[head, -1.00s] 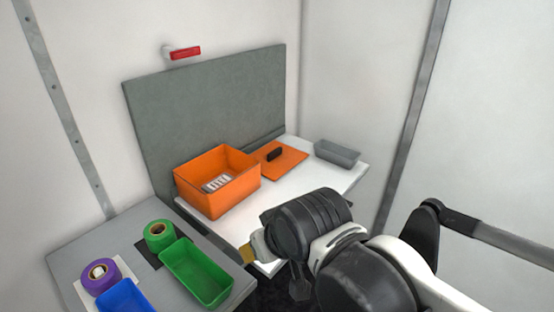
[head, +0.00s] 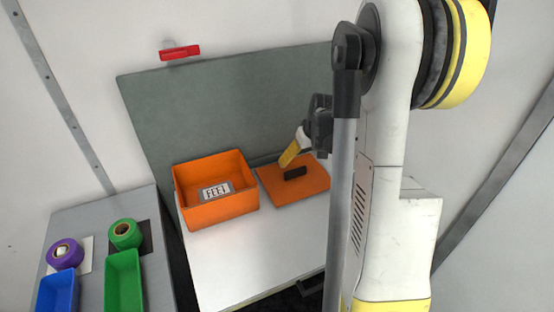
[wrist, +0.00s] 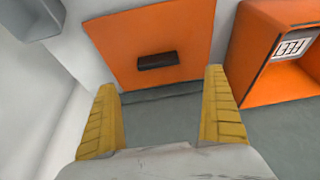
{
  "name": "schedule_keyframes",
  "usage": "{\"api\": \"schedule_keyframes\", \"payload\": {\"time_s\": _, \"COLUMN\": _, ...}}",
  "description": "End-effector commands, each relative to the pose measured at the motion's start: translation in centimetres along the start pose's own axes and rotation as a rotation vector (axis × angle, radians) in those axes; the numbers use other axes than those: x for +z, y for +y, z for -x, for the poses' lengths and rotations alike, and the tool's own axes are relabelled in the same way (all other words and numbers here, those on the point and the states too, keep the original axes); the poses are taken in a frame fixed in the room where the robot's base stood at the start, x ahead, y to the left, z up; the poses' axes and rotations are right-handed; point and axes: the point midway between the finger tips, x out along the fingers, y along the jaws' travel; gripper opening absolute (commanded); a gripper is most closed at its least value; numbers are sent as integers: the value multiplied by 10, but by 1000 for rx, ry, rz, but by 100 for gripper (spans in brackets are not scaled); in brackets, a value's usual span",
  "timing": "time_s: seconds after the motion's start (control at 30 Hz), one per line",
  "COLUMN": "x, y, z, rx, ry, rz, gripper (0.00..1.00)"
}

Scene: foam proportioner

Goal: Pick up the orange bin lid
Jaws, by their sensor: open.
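The orange bin lid (head: 313,187) is a flat square plate with a dark handle (head: 295,173) on top. It lies on the white table, just right of the orange bin (head: 216,212). In the wrist view the lid (wrist: 192,25) is at top centre, with its handle (wrist: 158,61) beyond and between my fingertips. My gripper (wrist: 163,88) is open and empty, its two yellow fingers wide apart. In the head view one yellow finger (head: 290,153) shows close to the handle; the rest of my gripper is partly hidden by my arm. I cannot tell whether it touches.
The orange bin holds a white label with black lettering and stands close beside the lid. A grey panel (head: 230,110) rises behind the table. A grey tray (wrist: 33,15) sits on the lid's other side. Green (head: 124,280) and blue bins and tape rolls are at the left.

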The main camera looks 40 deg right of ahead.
Motion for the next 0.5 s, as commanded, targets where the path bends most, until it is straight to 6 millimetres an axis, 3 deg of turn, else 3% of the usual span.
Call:
{"api": "schedule_keyframes", "payload": {"time_s": 0.3, "x": 2, "y": 5, "z": -50, "rx": 0, "ry": -2, "rz": -2, "gripper": 100}}
{"api": "schedule_keyframes", "payload": {"time_s": 0.5, "x": 1, "y": 5, "z": -63, "rx": 0, "ry": -2, "rz": -3, "gripper": 100}}
